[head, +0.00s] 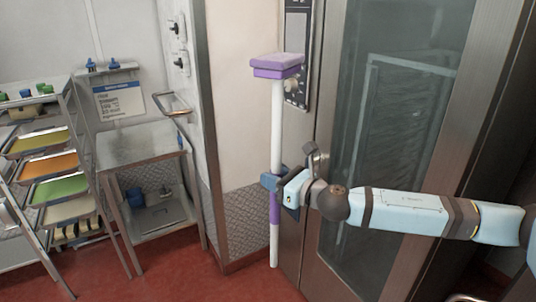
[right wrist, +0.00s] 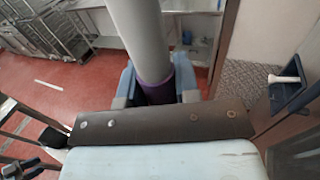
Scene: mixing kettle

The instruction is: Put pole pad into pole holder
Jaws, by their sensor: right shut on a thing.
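The pole pad (head: 277,132) is a long white pole with a flat purple pad (head: 277,66) on top and purple sections lower down. It stands nearly upright in front of the metal door frame. My right gripper (head: 275,183) is shut around its lower part. In the right wrist view, the blue fingers of my right gripper (right wrist: 156,88) clasp a purple band on the pole (right wrist: 139,32). I cannot identify the pole holder with certainty; a dark blue bracket with a white piece (right wrist: 290,92) shows at the right of that view. My left gripper is not seen.
A glass-panelled metal door (head: 395,130) stands close behind my right arm. A steel table (head: 140,150) with a sign stands to the left, next to a rack of coloured trays (head: 52,163). Red floor (head: 190,275) is open in front of the table.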

